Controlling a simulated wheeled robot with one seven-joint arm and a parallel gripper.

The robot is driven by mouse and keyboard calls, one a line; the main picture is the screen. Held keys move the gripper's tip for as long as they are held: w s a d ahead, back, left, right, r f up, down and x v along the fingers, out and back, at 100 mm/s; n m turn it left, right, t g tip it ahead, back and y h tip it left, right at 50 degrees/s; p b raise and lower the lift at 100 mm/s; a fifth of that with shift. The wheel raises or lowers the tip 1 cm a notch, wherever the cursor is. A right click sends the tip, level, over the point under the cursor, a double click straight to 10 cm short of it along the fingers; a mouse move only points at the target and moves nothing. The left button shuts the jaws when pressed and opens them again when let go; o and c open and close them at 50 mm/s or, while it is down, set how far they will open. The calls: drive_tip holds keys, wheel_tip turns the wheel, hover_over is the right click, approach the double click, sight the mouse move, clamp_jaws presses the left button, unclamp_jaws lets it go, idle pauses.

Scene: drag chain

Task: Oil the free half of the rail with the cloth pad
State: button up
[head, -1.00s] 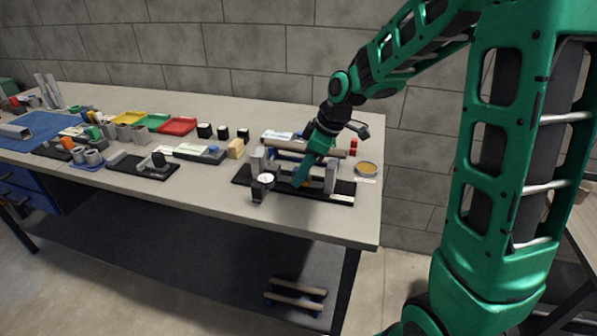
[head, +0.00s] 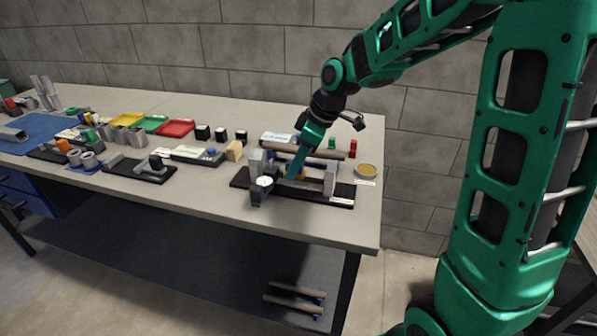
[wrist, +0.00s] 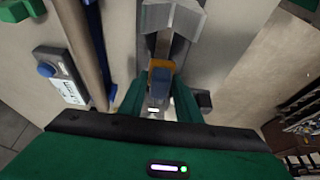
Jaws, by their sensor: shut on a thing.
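My gripper (head: 293,176) is low over the rail fixture (head: 340,203), a black base with grey end posts. In the wrist view my gripper (wrist: 160,90) is shut on a small blue-grey block with an orange-yellow edge, seemingly the cloth pad (wrist: 160,75). The rail (wrist: 163,44) shows as a narrow grey bar beyond the pad, running toward a grey post (wrist: 172,18). The pad is at the rail, but its contact face is hidden. A dial gauge (head: 265,182) stands at the fixture's left front. A round tin with amber contents (head: 366,170) stands to the right.
A brown bar (head: 325,151) lies behind the fixture, and a red cylinder (head: 353,148) stands close by. Black blocks (head: 202,132), colored trays (head: 175,128) and other fixtures fill the bench to the left. The bench front right (head: 350,232) is clear.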

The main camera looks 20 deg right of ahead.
sight(290, 161)
drive_tip(key=shift+w+d+r, duration=0.1)
drive_tip(key=shift+d+r, duration=0.05)
drive_tip(key=shift+r, duration=1.15)
drive_tip(key=shift+d+r, duration=0.15)
drive_tip(key=shift+r, duration=1.15)
drive_tip(key=shift+a, duration=0.1)
